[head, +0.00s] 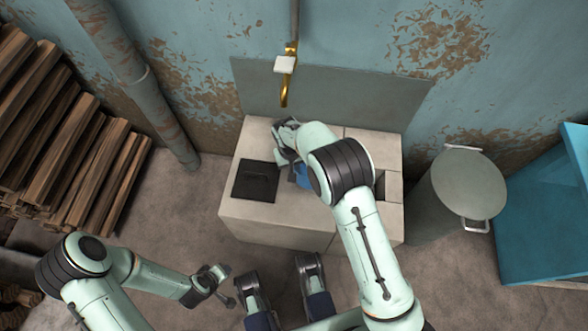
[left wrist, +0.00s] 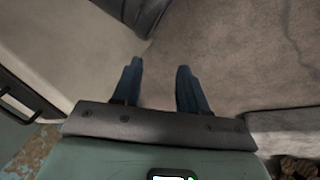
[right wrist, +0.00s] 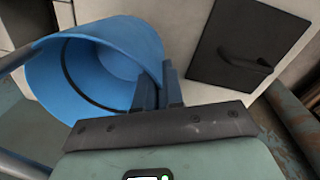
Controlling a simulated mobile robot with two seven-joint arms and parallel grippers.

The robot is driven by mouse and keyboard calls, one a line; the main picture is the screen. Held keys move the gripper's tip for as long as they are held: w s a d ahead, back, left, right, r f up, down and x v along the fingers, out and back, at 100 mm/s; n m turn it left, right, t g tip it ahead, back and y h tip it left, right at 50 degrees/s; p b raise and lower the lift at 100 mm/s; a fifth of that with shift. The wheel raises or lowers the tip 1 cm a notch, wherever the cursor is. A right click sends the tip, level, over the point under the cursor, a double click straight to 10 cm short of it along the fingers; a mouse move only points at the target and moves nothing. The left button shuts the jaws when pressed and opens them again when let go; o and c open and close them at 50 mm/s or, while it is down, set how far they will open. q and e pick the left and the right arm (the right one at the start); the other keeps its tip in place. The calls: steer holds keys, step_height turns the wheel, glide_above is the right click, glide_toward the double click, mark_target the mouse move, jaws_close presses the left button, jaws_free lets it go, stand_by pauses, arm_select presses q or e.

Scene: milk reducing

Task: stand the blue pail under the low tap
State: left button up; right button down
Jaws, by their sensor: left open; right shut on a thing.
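The blue pail (right wrist: 95,70) shows large in the right wrist view, its open mouth toward the camera. My right gripper (right wrist: 160,75) is shut on the pail's rim. In the head view only a small patch of the pail (head: 302,177) shows, as my right arm hides the rest. The right gripper (head: 285,147) is over the pale block, below the tap in the picture. The brass tap (head: 284,92) hangs on the wall with its spout down. I cannot tell whether the pail touches the block. My left gripper (head: 222,286) is open and empty, low over the floor.
The pale block (head: 270,222) has a black hatch with a handle (head: 256,181) on its left top. A lidded grey bin (head: 466,185) stands to its right, then a blue shelf unit (head: 540,220). Stacked firewood (head: 60,140) fills the left. A pipe (head: 150,85) runs down the wall.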

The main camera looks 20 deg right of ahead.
steer(key=shift+w+d, duration=0.2)
steer(key=shift+w, duration=0.3)
arm_select(q)
steer(key=shift+s+a+f+g+b, duration=0.15)
steer(key=shift+s+f+g+b, duration=0.15)
steer(key=shift+s+f, duration=0.35)
steer(key=shift+s+a+f+g+b, duration=0.1)
steer(key=shift+s+f+g+b, duration=0.2)
steer(key=shift+s+f, duration=0.35)
arm_select(e)
steer(key=shift+f, duration=1.7)
steer(key=shift+f, duration=0.15)
steer(key=c, duration=1.3)
jaws_free()
arm_select(q)
steer(key=shift+s+f, duration=0.15)
arm_select(e)
steer(key=shift+o, duration=0.2)
